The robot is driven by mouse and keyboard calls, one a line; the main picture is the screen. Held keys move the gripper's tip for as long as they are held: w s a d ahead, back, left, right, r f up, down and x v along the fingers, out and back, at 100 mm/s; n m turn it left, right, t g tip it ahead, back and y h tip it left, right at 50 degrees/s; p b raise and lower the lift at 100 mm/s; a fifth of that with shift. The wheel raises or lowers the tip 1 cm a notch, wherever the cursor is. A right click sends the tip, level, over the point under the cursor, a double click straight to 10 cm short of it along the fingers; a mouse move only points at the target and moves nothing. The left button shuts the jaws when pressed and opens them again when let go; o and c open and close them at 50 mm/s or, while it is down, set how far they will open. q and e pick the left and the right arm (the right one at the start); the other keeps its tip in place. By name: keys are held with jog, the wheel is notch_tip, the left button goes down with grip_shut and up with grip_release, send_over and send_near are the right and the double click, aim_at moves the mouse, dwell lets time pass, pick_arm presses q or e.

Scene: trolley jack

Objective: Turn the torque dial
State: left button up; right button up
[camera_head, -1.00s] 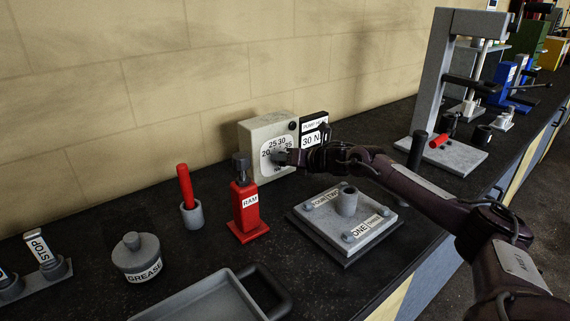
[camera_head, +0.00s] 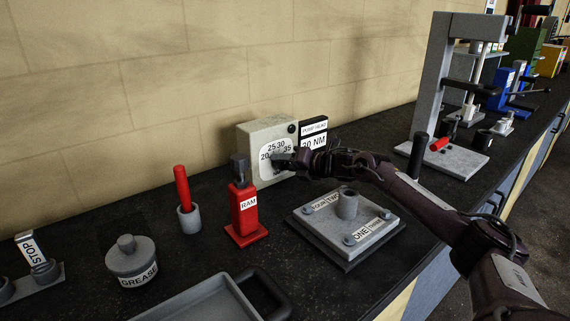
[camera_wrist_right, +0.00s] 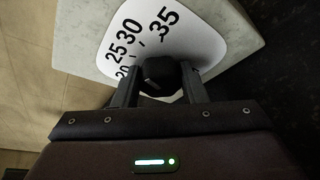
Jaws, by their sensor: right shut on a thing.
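The torque dial is a dark knob (camera_wrist_right: 160,72) on a white numbered face (camera_head: 273,150), set in a pale box (camera_head: 250,138) against the wall. The numbers 20, 25, 30 and 35 show around it. My right gripper (camera_head: 287,160) reaches the box from the right and is shut on the knob. In the right wrist view its two fingers (camera_wrist_right: 160,85) sit on either side of the knob. The fingers hide part of the dial face, so the knob's pointer is not clear. My left gripper is not in view.
A black sign reading 30 NM (camera_head: 314,136) stands beside the box. A red RAM jack (camera_head: 245,212), a red-handled tool in a cup (camera_head: 183,187), a grease pot (camera_head: 131,262) and a grey plate (camera_head: 347,228) stand nearby. A grey press frame (camera_head: 431,90) stands to the right.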

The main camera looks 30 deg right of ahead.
jog(key=o, duration=1)
jog(key=shift+c, duration=0.2)
jog(key=v, duration=0.2)
jog(key=b+v, duration=0.1)
jog(key=v, duration=0.1)
jog(key=b+v, duration=0.1)
jog(key=v, duration=0.1)
jog(key=shift+s+d+f, duration=0.15)
jog(key=shift+s+d, duration=0.1)
jog(key=shift+s, duration=0.1)
jog(key=shift+s+r+b, duration=0.3)
jog(key=shift+s+r, duration=0.05)
jog(key=shift+s, duration=0.1)
